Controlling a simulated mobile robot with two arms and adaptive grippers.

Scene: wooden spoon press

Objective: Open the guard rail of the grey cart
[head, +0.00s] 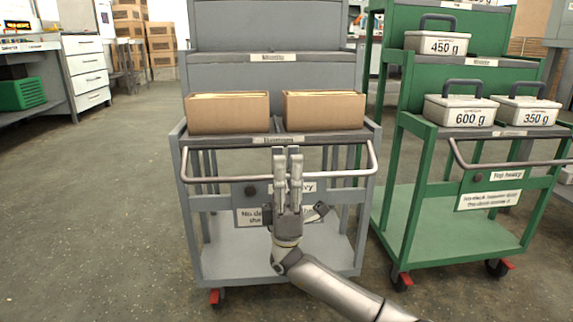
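The grey cart (366,205) stands upright in the middle of the head view. Its guard rail (230,179) is a silver bar across the cart's front, below the shelf that holds two cardboard boxes. My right gripper (288,151) points upward in front of the rail's middle. Its two fingers are close together with only a thin gap, and they cover part of the rail and the sign behind. Whether they touch the rail I cannot tell. A dark round knob (251,190) sits on the front panel left of the gripper. My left gripper is not in view.
Two open cardboard boxes (228,115) (323,110) sit side by side on the grey cart's shelf. A green cart (407,200) with labelled weight boxes (460,110) and its own rail stands close on the right. The floor on the left is clear.

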